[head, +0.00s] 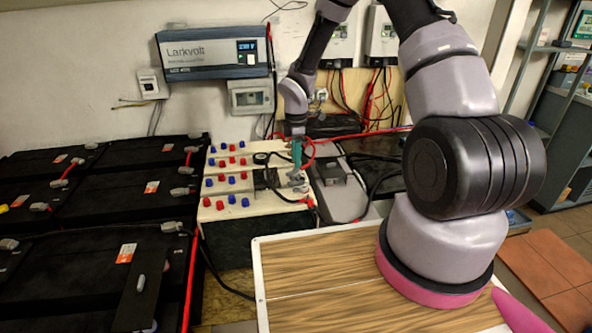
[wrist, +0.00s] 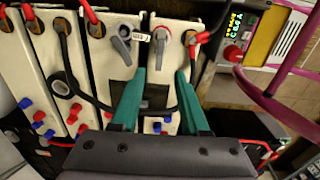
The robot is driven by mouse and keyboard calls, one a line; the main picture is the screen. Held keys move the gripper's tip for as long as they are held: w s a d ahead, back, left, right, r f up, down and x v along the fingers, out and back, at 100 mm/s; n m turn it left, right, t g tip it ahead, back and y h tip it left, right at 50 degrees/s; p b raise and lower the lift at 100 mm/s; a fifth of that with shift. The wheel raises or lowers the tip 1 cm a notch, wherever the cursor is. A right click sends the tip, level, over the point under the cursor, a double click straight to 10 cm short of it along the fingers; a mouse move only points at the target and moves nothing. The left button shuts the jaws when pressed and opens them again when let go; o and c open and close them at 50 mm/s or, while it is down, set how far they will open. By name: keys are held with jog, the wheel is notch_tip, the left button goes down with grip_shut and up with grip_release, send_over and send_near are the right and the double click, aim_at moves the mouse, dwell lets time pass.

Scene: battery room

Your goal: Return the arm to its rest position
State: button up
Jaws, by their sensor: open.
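My gripper (head: 297,158) hangs over the right part of the white-topped battery block (head: 232,211) in the head view, with my arm stretched out and bent down from above. In the wrist view my gripper (wrist: 161,75) has its two teal fingers spread apart with nothing held between them. Grey terminal clamps (wrist: 161,38) and a black cable (wrist: 92,98) lie just beyond and below the fingers. Whether a fingertip touches any of them I cannot tell.
Black batteries (head: 95,222) fill the left. A Larkvolt inverter (head: 212,52) and small meter boxes hang on the wall behind. Red and black cables run around the block. A wood-grain top (head: 320,280) lies in front. A shelf rack (head: 545,60) stands at right.

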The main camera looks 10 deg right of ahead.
jog(key=shift+r, duration=1)
jog(key=s+d+r+m+t, duration=0.1)
jog(key=s+d+r+m, duration=0.15)
jog(key=r, duration=0.55)
jog(key=s+d+r+m+t, duration=0.15)
jog(key=r+m, duration=0.25)
jog(key=r, duration=0.4)
jog(key=s+d+r+m, duration=0.2)
jog(key=d+r+m, duration=0.1)
jog(key=r, duration=0.5)
jog(key=s+d+r+m+t+y, duration=0.1)
jog(key=s+r+m+t, duration=0.1)
jog(key=s+r+m, duration=0.4)
jog(key=s+r+m+t+y, duration=0.1)
jog(key=s+r+m, duration=0.6)
jog(key=s, duration=0.7)
notch_tip(320, 180, up, 2)
jog(key=shift+s+d+r+t, duration=0.25)
jog(key=shift+s+d+t, duration=0.1)
jog(key=shift+t, duration=0.5)
jog(key=shift+o, duration=0.3)
jog(key=shift+w, duration=0.1)
